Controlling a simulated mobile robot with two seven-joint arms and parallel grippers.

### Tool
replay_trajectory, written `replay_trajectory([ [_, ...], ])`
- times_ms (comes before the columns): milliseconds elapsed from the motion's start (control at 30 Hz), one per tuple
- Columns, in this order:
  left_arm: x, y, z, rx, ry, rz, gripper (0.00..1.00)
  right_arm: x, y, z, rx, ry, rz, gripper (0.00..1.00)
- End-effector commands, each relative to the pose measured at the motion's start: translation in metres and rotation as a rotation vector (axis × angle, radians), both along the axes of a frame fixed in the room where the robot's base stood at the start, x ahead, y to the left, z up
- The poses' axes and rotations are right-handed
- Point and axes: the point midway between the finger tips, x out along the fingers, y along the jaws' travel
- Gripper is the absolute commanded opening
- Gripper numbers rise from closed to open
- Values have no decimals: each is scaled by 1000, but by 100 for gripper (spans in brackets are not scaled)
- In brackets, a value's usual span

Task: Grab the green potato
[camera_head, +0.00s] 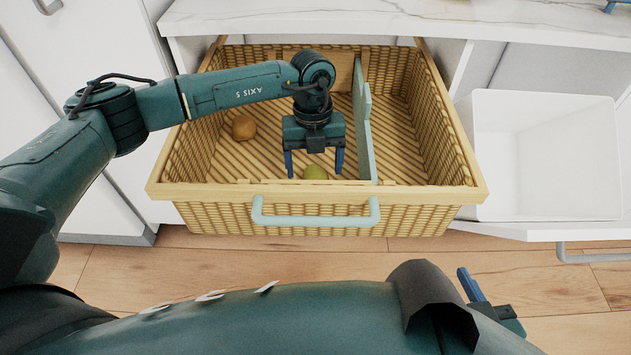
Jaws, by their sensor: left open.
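The green potato (315,172) lies in the wicker drawer (165,188), close to its front wall and left of the divider. My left gripper (314,165) reaches down into the drawer with its blue fingers apart. The potato shows between and just below the fingertips; I cannot tell whether they touch it. My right gripper (468,285) is low at the bottom right, outside the drawer, partly hidden behind my own arm. One blue finger of it shows clearly, so its opening is unclear.
A brown potato (244,128) lies in the left part of the drawer. A pale divider (362,120) splits the drawer, and its right compartment looks empty. A white open bin (545,160) stands to the right. A marble counter (400,18) overhangs the back.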

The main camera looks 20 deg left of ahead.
Motion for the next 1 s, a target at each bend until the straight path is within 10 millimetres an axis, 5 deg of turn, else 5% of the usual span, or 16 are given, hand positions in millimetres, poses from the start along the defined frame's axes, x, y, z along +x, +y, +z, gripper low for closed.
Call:
replay_trajectory([
  [200, -5, -3, -34, 0, 1, 0, 78, 1, 3, -10, -16, 6, 12, 36],
  [467, -6, -4, -37, 0, 0, 0, 77, 2, 6, -9, -17, 3, 21, 36],
  [1000, -6, -3, -36, -1, 0, 0, 33, 2, 4, -9, -21, 1, 18, 36],
])
